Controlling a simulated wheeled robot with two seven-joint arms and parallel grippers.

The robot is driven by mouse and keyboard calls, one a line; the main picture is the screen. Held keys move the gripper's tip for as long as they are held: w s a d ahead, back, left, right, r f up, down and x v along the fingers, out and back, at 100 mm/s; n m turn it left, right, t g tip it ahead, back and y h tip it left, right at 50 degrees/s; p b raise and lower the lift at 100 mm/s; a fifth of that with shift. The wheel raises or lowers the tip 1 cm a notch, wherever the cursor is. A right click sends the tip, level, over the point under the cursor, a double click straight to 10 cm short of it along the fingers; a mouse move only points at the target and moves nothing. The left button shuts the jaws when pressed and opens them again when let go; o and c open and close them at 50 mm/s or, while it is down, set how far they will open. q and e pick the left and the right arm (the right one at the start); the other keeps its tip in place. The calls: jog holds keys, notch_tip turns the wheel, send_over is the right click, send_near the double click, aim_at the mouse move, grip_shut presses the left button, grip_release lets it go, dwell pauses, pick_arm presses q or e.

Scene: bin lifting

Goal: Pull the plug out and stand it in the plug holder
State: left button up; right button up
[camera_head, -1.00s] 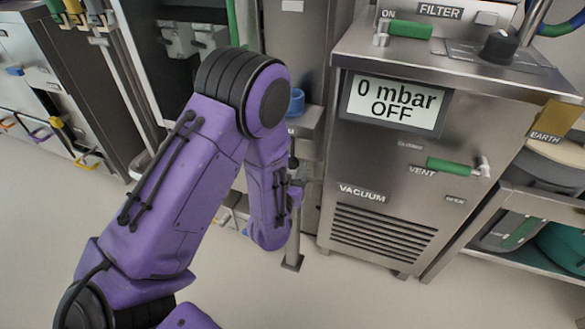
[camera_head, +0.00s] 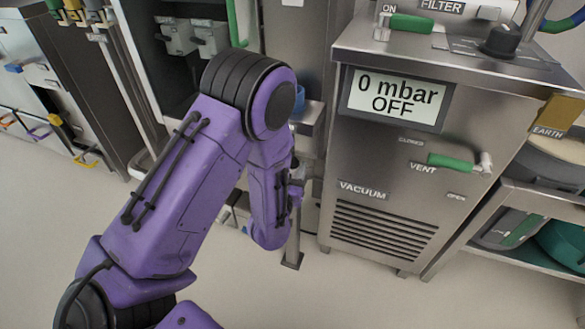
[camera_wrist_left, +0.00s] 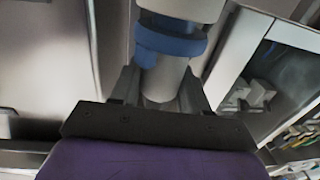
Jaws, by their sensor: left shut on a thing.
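In the left wrist view a pale grey cylinder with a blue collar (camera_wrist_left: 172,43), which looks like the plug, runs down between the fingers of my left gripper (camera_wrist_left: 158,88). The fingers are shut on its lower pale part. In the head view my left gripper (camera_head: 299,176) shows only partly beside my purple forearm, and the plug cannot be made out in its grip. A blue round part (camera_head: 299,99) shows behind the forearm; I cannot tell if it is a socket, the holder or the plug's collar. My right gripper is not in view.
A steel vacuum unit (camera_head: 385,155) with a display reading "0 mbar OFF" and a green vent handle (camera_head: 450,162) stands close on the right. A dark open cabinet (camera_head: 180,85) is behind my arm. A shelf (camera_head: 520,240) is at lower right. Bare floor (camera_head: 330,295) lies in front.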

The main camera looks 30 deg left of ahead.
pick_arm(q)
jog(key=shift+f, duration=0.45)
jog(key=shift+f+b, duration=0.1)
jog(key=shift+b, duration=0.2)
dwell(0.3)
jog(key=o, duration=1.3)
jog(key=p+v, duration=0.1)
jog(key=v, duration=0.9)
jog(key=shift+s+d, duration=0.1)
jog(key=shift+s, duration=0.15)
jog(key=shift+f, duration=0.1)
